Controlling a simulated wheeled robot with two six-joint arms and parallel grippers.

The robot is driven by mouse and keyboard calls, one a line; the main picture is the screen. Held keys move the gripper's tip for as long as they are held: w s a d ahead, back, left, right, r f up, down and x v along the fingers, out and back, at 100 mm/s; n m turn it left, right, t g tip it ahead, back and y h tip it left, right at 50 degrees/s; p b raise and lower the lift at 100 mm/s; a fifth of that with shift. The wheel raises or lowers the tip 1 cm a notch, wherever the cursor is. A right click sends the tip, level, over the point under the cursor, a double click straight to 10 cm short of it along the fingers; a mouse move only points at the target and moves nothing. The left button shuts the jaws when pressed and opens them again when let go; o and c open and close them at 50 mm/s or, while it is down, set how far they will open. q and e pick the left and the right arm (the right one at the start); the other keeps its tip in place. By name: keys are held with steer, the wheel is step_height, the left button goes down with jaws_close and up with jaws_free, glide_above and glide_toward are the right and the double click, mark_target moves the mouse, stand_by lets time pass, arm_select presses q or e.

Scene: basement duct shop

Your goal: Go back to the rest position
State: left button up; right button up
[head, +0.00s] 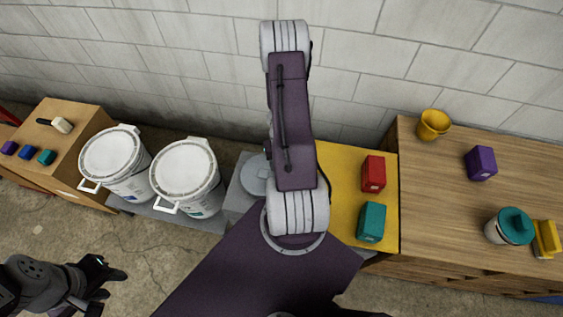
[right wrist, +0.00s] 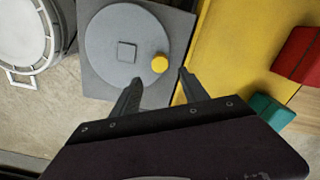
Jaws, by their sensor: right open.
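My left gripper (head: 112,283) hangs over the bare floor at the lower left of the head view. Its dark fingers look spread, with nothing between them. My right gripper (right wrist: 158,87) shows in the right wrist view with its two fingers apart and nothing held. Beyond its fingertips is a round grey disc (right wrist: 112,40) with a yellow knob (right wrist: 159,63), on a grey plate (right wrist: 186,25). In the head view the disc (head: 256,172) is partly hidden behind my purple arm. My right gripper is hidden there.
Two white lidded buckets (head: 115,158) (head: 186,170) stand left of the disc. A yellow mat (head: 345,195) holds a red box (head: 373,173) and a teal box (head: 371,222). A wooden counter (head: 440,215) on the right bears a yellow cup (head: 433,124), purple box (head: 481,163) and teal-lidded jar (head: 510,227).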

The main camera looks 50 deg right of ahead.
steer(key=shift+f, duration=0.1)
stand_by(0.4)
steer(key=w+a+r+n+t+h, duration=0.15)
steer(key=w+a+r+n, duration=0.25)
steer(key=w+r, duration=0.45)
steer(key=w+a+r+n+t+y, duration=0.1)
steer(key=w+a+r+n+t, duration=0.1)
steer(key=w+a+r+n, duration=0.6)
steer(key=s+a+r+n+y, duration=0.15)
steer(key=s+a+n, duration=0.3)
steer(key=n, duration=0.45)
steer(key=s+a+r+n, duration=0.35)
steer(key=a+n, duration=0.25)
steer(key=n, duration=0.3)
steer(key=s+d+f+n+g, duration=0.1)
steer(key=s+n, duration=0.5)
steer(key=n, duration=0.7)
steer(key=shift+d+f+g+h, duration=0.3)
steer(key=shift+f+g+h, duration=0.1)
steer(key=shift+g, duration=0.25)
